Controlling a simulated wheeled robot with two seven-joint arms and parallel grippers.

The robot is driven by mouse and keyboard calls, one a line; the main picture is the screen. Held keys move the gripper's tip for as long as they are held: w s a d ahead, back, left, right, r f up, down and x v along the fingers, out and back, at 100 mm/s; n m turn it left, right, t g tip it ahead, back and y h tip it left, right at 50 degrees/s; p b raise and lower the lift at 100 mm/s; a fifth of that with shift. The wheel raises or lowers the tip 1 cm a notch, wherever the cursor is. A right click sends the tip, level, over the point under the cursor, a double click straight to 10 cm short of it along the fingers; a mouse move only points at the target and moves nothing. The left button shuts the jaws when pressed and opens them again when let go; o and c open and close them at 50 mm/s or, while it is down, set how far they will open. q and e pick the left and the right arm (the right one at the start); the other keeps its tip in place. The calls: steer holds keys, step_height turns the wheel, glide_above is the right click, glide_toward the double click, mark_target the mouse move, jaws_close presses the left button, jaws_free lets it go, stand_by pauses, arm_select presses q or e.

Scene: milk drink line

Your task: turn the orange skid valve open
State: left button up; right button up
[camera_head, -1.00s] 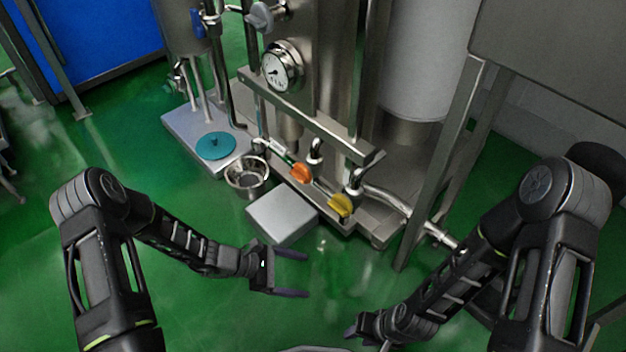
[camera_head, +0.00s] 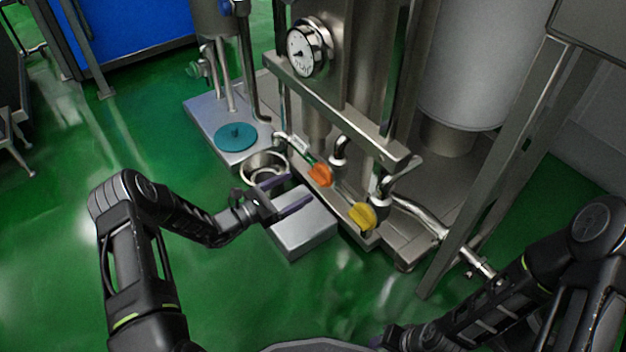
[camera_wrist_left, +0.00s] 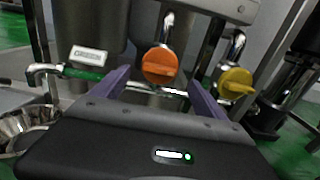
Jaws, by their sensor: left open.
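The orange valve (camera_head: 319,175) sits on the pipework at the skid's low front edge, left of a yellow valve (camera_head: 361,215). My left gripper (camera_head: 289,192) is open and empty, its fingers pointing toward the orange valve, with a gap between them. In the left wrist view the orange valve (camera_wrist_left: 160,65) shows ahead, between the two purple fingers (camera_wrist_left: 158,95), and the yellow valve (camera_wrist_left: 236,83) is to the right. My right gripper (camera_head: 392,338) is low in the head view, partly cut off, and its jaws are not clear.
A steel bowl (camera_head: 246,174) and a grey block (camera_head: 305,238) stand by my left gripper. A teal disc (camera_head: 236,137) lies on the plate behind. A pressure gauge (camera_head: 305,48) and a horizontal steel beam (camera_head: 335,110) are above the valves. Green floor is open at left.

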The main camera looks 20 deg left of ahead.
mark_target(314, 179)
arm_select(q)
steer(key=b+x, duration=0.1)
steer(key=x, duration=0.4)
steer(key=shift+w+d+f+b, duration=0.1)
steer(key=shift+d+f+b, duration=0.05)
steer(key=shift+b, duration=0.25)
steer(key=shift+w+d, duration=0.45)
steer(key=shift+w, duration=0.1)
steer(key=shift+c, duration=0.5)
steer(key=c, duration=1.1)
steer(key=shift+c, duration=0.2)
